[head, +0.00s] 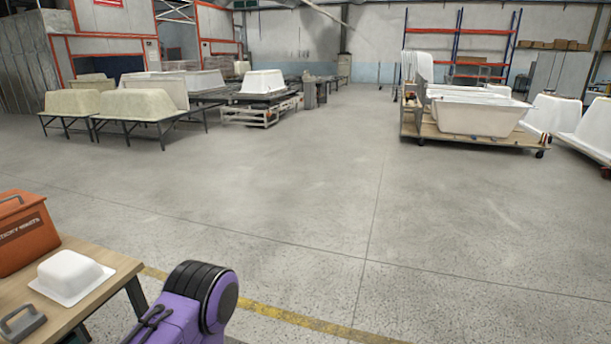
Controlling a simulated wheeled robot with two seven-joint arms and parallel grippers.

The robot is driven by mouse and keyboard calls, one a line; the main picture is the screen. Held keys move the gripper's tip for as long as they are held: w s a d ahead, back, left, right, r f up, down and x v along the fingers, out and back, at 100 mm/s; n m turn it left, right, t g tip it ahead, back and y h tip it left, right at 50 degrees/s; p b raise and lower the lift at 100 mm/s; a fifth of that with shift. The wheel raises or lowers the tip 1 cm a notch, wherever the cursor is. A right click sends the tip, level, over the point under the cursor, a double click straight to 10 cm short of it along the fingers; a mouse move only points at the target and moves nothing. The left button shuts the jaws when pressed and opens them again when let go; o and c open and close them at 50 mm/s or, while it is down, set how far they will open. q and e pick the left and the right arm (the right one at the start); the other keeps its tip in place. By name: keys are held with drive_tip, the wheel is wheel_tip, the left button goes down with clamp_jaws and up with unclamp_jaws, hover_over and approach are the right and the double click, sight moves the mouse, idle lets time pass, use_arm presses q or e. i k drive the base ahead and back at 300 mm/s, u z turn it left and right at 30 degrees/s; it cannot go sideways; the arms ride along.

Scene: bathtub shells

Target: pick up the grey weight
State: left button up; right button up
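A purple and black link of my own arm shows at the bottom, to the right of the table. Neither of my grippers is in view, so I cannot see how they stand to the weight.
A small white tub shell (72,275) and an orange box (25,232) share the table with the weight. A wheeled wooden cart (470,136) with tubs stands far right. Black-legged tables with shells (138,105) stand far left. The middle floor is clear.

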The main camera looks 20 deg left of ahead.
sight(20, 327)
drive_tip(key=u, duration=0.5)
drive_tip(key=i, duration=1.15)
drive_tip(key=u, duration=0.8)
